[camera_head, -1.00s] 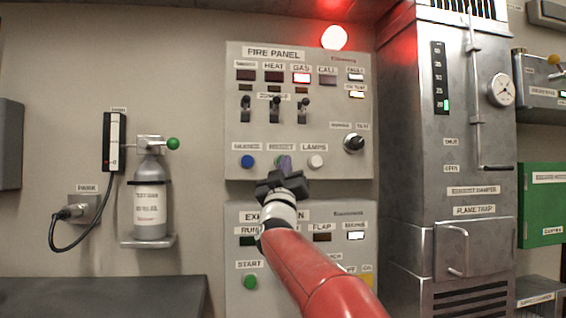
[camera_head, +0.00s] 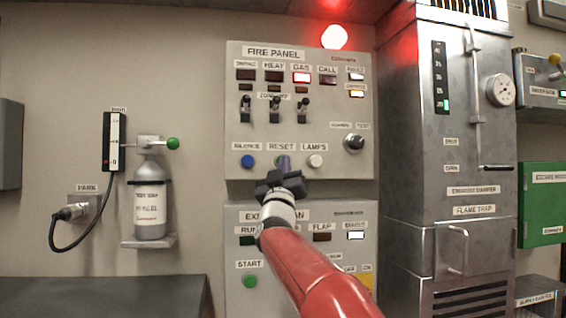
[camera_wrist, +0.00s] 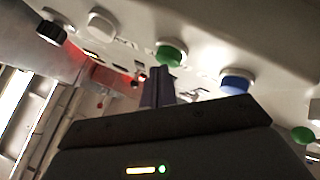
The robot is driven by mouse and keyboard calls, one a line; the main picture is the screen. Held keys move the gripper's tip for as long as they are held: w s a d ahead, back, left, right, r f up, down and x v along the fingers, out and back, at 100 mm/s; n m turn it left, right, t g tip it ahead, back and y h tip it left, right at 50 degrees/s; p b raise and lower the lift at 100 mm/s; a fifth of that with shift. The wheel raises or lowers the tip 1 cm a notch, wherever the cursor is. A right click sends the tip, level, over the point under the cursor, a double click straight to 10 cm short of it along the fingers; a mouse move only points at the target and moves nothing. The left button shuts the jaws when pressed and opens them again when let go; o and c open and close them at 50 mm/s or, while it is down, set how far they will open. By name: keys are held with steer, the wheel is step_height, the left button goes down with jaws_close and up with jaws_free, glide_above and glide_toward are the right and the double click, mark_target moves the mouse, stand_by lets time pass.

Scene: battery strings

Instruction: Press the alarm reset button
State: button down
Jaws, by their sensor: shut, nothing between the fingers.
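The fire panel (camera_head: 240,110) is on the wall, with a row of buttons labelled SILENCE, RESET and LAMPS. The green reset button (camera_wrist: 171,54) shows in the wrist view, between a white and a blue button. In the head view my fingers cover most of it, under the RESET label (camera_head: 281,147). My gripper (camera_head: 285,161) is shut and empty, its fingers pointing at the panel. In the wrist view the fingertips (camera_wrist: 160,72) are close beside the green button. I cannot tell whether they touch it.
The blue silence button (camera_head: 247,161) and white lamps button (camera_head: 316,161) flank the fingers closely. The extraction fan panel (camera_head: 235,263) with a green START button (camera_head: 250,281) is below.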

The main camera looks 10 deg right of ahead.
steer(key=shift+w, duration=0.45)
stand_by(0.3)
steer(key=shift+s+f, duration=0.1)
steer(key=shift+s, duration=0.05)
steer(key=shift+s+b, duration=0.85)
steer(key=shift+s, duration=0.1)
steer(key=s+b, duration=0.3)
steer(key=s, duration=0.2)
